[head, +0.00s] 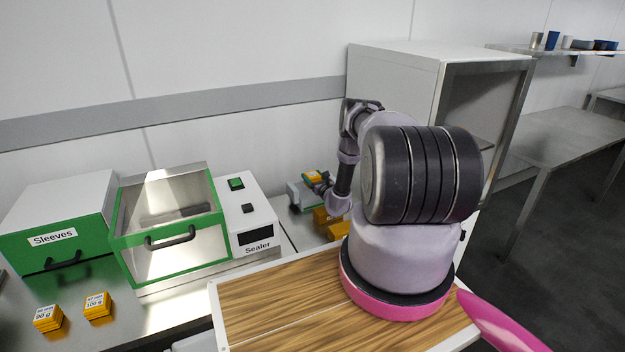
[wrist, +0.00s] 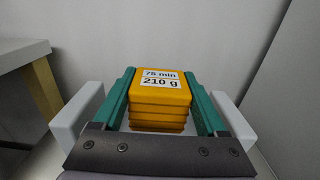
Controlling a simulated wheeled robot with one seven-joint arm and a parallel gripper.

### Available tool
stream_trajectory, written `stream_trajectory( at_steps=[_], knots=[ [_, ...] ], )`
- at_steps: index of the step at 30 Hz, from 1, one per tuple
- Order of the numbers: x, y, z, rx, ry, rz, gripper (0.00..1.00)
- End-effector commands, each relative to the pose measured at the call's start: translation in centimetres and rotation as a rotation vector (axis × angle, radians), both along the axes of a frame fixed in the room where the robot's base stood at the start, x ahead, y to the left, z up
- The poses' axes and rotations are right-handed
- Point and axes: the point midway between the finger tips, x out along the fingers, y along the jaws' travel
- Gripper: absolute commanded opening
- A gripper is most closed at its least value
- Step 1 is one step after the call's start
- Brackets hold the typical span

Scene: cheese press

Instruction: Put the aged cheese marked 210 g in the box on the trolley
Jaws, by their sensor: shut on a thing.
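The aged cheese (wrist: 158,100) is an orange, layered block with a white label reading 75 min, 210 g. In the wrist view it sits between the two teal fingers of my gripper (wrist: 160,106), which is shut on it, with the label facing up. In the head view my gripper (head: 322,183) is small and partly hidden by my arm, beside the grey-white cabinet, with an orange block (head: 312,175) at its tip. I cannot make out the box or the trolley in either view.
More orange blocks (head: 338,231) lie below my gripper, partly hidden by my arm. The sealer (head: 255,225) and green-fronted sleeves box (head: 58,240) stand left. Two small orange blocks, one marked 90 g (head: 48,318) and one marked 100 g (head: 97,305), lie in front. A tall cabinet (head: 395,75) stands behind my arm.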

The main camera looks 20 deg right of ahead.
Motion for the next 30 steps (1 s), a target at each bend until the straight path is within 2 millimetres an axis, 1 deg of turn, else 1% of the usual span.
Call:
stream_trajectory(
  at_steps=[1,3,11,21,25,26,27,28,30],
  knots=[
    [0.0,0.0,-0.5,0.000,-0.001,0.000,0.00],
    [0.1,0.0,-0.8,-0.001,-0.002,0.000,0.00],
    [0.1,0.0,-0.8,-0.001,-0.002,0.000,0.00],
    [0.0,0.0,-1.9,-0.001,-0.001,-0.001,0.00],
    [0.1,0.0,-1.9,-0.001,-0.002,-0.001,0.00],
    [0.0,0.0,-2.0,-0.001,-0.001,0.000,0.78],
    [0.0,0.0,-2.0,-0.001,-0.001,0.000,0.94],
    [0.0,0.0,-2.0,-0.001,-0.001,0.000,1.00],
    [0.0,0.0,-2.0,-0.001,-0.001,0.000,1.00]
  ],
)
